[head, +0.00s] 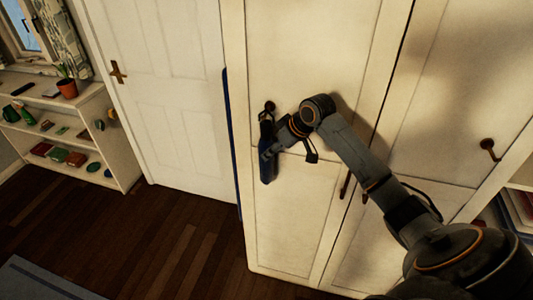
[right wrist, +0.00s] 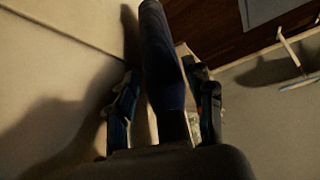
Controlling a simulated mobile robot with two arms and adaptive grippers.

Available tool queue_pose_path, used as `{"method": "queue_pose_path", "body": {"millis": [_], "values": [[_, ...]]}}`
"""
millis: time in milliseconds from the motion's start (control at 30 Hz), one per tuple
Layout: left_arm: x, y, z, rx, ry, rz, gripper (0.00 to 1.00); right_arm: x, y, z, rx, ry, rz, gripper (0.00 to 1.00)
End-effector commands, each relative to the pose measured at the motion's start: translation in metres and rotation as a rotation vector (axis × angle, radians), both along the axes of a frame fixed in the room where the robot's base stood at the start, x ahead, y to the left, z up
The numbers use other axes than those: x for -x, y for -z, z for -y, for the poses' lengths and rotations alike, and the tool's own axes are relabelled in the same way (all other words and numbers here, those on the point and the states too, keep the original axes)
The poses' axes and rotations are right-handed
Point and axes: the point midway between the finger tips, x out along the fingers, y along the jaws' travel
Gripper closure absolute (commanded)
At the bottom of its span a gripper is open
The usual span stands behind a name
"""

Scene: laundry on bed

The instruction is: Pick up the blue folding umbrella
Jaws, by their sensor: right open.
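The blue folding umbrella (head: 266,165) hangs upright against the cream wardrobe door, below a dark round hook (head: 270,106). My right gripper (head: 273,146) is at the umbrella's right side, around its middle. In the right wrist view the umbrella (right wrist: 163,55) runs between the two spread fingers of my right gripper (right wrist: 162,80). A gap shows on the right of the umbrella; on the left, contact is hard to tell in the dark. The gripper is open. My left gripper is not in view.
The cream wardrobe (head: 290,220) stands directly behind the umbrella, with dark handles such as the one at right (head: 488,147). A white door (head: 165,90) is to the left. A low shelf (head: 120,150) with several small items stands far left. The wooden floor (head: 150,235) is mostly clear.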

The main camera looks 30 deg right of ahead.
Motion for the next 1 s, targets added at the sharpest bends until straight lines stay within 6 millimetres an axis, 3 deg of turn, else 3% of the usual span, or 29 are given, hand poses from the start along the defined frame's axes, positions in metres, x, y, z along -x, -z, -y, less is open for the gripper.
{"method": "queue_pose_path", "body": {"millis": [100,300,533,567,800,1000], "values": [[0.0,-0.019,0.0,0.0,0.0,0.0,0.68,-0.006,0.013,-0.003,-0.005,-0.001,-0.007,0.47],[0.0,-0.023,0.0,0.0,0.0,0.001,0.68,-0.017,0.033,-0.006,-0.001,0.0,-0.003,0.47],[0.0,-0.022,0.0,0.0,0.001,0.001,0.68,-0.018,0.035,-0.005,0.0,0.0,-0.001,0.47],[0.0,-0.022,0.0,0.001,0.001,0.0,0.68,-0.018,0.035,-0.005,0.0,0.0,-0.001,0.49],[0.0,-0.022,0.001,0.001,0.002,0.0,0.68,-0.018,0.035,-0.005,0.0,0.0,-0.001,0.97],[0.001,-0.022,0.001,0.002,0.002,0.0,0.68,-0.019,0.034,-0.005,0.0,0.001,0.002,0.97]]}}
